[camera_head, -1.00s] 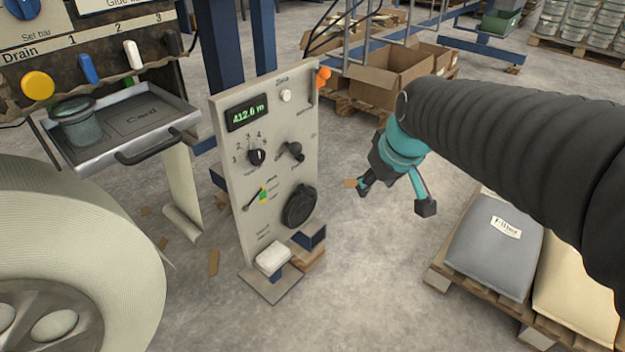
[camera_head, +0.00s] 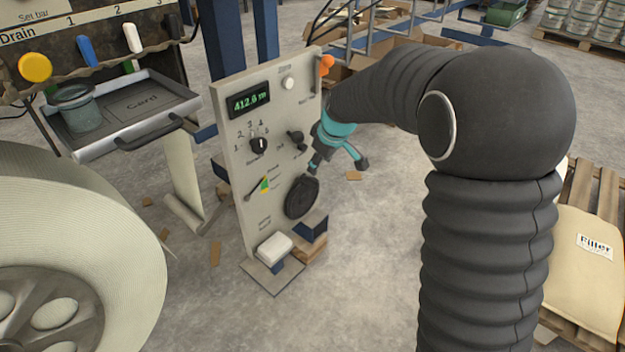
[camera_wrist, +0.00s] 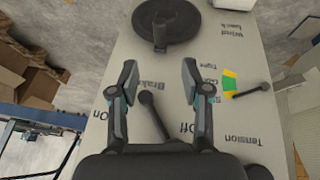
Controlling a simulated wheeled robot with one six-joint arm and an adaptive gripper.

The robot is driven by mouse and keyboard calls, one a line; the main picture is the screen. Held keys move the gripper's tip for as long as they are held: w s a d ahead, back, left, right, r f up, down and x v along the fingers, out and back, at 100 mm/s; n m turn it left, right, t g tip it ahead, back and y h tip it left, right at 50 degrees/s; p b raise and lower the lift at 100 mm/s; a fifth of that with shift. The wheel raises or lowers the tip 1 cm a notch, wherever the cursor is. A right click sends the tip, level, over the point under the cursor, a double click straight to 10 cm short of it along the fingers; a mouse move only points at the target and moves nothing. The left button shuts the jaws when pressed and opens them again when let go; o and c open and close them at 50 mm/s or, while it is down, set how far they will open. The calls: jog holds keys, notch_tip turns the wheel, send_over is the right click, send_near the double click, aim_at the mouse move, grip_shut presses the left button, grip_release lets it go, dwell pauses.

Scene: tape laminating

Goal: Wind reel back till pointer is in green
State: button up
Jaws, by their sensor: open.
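A pale upright panel (camera_head: 232,130) carries a black round handwheel with a handle (camera_head: 302,198), also at the top of the wrist view (camera_wrist: 178,20). The tension pointer (camera_head: 254,191) is a black arm beside a green and yellow patch. In the wrist view the pointer (camera_wrist: 252,90) has its tip near the yellow end, away from the green. The black brake lever (camera_wrist: 150,108) appears between my fingers; I cannot tell if they touch it. My gripper (camera_head: 337,165) is open and empty in front of the panel's right side, above and right of the handwheel.
A display (camera_head: 249,101) reads about 412.6 m. A large pale reel (camera_head: 120,250) stands at the left. A grey tray (camera_head: 160,98) with a jar sits behind it. A white block (camera_head: 275,246) is at the panel's foot.

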aim_at(312, 181)
jog(key=x, duration=1)
jog(key=shift+w+f, duration=0.15)
jog(key=shift+f, duration=0.1)
grip_shut()
